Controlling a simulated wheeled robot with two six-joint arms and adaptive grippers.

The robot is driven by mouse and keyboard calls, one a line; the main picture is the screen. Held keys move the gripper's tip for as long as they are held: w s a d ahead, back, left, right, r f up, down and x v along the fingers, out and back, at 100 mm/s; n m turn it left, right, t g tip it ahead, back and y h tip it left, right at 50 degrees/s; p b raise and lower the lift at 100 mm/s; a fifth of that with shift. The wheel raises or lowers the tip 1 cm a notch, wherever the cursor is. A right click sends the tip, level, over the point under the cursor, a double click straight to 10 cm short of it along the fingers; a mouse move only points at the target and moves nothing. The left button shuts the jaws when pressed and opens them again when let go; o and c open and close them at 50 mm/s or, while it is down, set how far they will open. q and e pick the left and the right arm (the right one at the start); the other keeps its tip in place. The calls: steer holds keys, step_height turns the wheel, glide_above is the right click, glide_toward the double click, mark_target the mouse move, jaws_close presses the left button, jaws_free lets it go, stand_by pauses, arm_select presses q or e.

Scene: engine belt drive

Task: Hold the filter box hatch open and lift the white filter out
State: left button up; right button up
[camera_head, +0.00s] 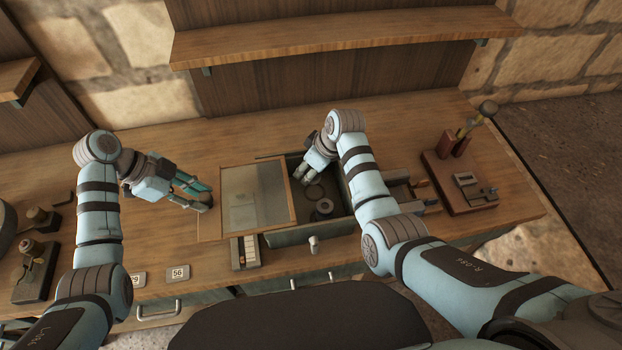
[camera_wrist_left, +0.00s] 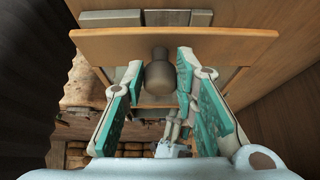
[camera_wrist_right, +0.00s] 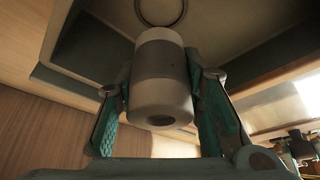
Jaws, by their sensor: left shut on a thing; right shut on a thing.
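The hatch (camera_head: 292,190), a wood-edged panel with a pale face, stands at the left part of the grey-green filter box (camera_head: 290,236); the box is open to its right. My right gripper (camera_head: 317,162) reaches into the back of the box. In the head view the gripper mostly hides the filter.
A dark round part (camera_head: 323,207) lies on the box floor. A red-brown tool stand (camera_head: 462,182) is to the right and a shelf (camera_head: 340,38) hangs above the back. A small keyed block (camera_head: 244,252) sits before the box.

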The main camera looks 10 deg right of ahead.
arm_select(q)
steer(key=shift+a+f, duration=0.1)
arm_select(e)
step_height(320, 180, up, 10)
steer(key=shift+r, duration=0.2)
arm_select(q)
steer(key=d, duration=1.3)
steer(key=shift+w+d, duration=0.15)
steer(key=shift+d, duration=0.2)
arm_select(e)
steer(key=shift+a, duration=0.1)
arm_select(q)
steer(key=o, duration=1.2)
steer(key=shift+w, duration=0.1)
steer(key=shift+c, duration=0.2)
steer(key=shift+a, duration=0.1)
